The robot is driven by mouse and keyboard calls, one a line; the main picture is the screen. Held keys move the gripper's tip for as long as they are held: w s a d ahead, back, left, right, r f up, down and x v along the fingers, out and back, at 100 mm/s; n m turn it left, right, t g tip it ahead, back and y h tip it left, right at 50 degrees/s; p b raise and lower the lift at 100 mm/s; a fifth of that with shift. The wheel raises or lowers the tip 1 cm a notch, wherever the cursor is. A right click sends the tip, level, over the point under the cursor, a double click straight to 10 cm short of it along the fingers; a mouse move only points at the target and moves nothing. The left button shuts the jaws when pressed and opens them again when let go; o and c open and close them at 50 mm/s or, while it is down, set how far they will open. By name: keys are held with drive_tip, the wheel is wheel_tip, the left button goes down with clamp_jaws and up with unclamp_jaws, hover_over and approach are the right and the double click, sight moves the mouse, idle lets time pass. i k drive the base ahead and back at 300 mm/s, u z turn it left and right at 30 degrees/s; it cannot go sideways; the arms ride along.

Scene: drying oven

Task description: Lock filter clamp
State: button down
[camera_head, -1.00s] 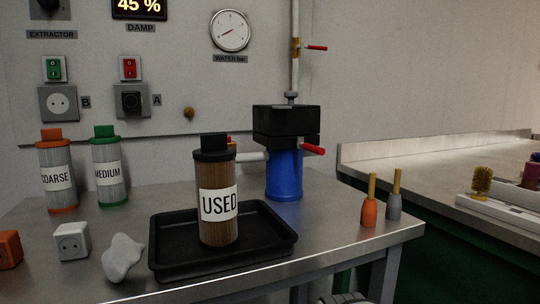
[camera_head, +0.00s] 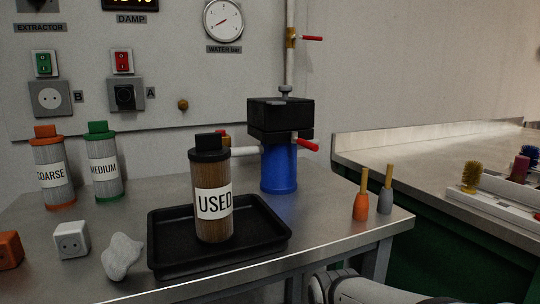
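The filter housing stands at the back of the steel table, with a blue bowl (camera_head: 279,168) under a black head (camera_head: 281,118). A red lever (camera_head: 307,145) sticks out to the right just below the head, and a small grey knob (camera_head: 285,90) tops it. I cannot make out which part is the clamp or whether it is locked. A brown used filter (camera_head: 212,203) with a black cap stands upright in the black tray (camera_head: 166,262). My gripper is out of view; only a pale part of my arm shows at the bottom right.
Coarse (camera_head: 53,168) and medium (camera_head: 104,163) filters stand at the left. A white socket box (camera_head: 71,239), a crumpled white cloth (camera_head: 122,256) and orange (camera_head: 361,203) and grey (camera_head: 385,200) handled tools stand on the table. A red-handled pipe valve (camera_head: 311,38) is above. The tray and used filter stand before the housing.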

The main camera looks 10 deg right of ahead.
sight(295, 140)
drive_tip(key=z, duration=0.8)
drive_tip(key=k, duration=1.9)
drive_tip(key=u, duration=0.6)
drive_tip(key=i, duration=1)
